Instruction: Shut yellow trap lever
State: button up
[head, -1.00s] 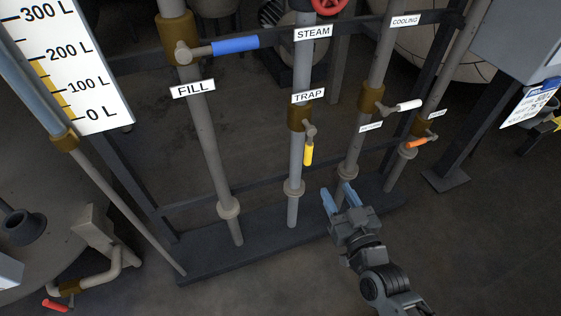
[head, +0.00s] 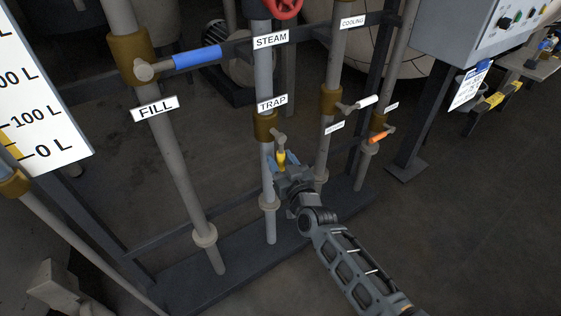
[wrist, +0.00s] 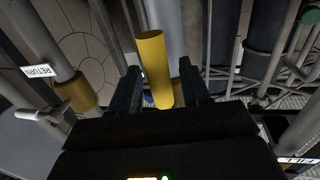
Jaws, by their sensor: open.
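The yellow trap lever (head: 281,158) hangs down from the brass valve (head: 265,126) on the pipe below the TRAP label (head: 272,103). My gripper (head: 283,163) is at the lever's lower part in the head view and hides its end. In the wrist view the yellow lever (wrist: 154,68) stands between the two fingers of my open gripper (wrist: 158,85). Dark gaps show on both sides of it, so the fingers look apart from it.
The FILL valve's blue lever (head: 197,56) is to the upper left. A white lever (head: 367,102) and an orange lever (head: 379,136) are close on the right. A red handwheel (head: 284,8) is above. Open floor lies at the lower right.

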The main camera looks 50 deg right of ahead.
jog(key=shift+w+d, duration=0.1)
jog(key=shift+w, duration=0.1)
jog(key=shift+c, duration=0.2)
grip_shut()
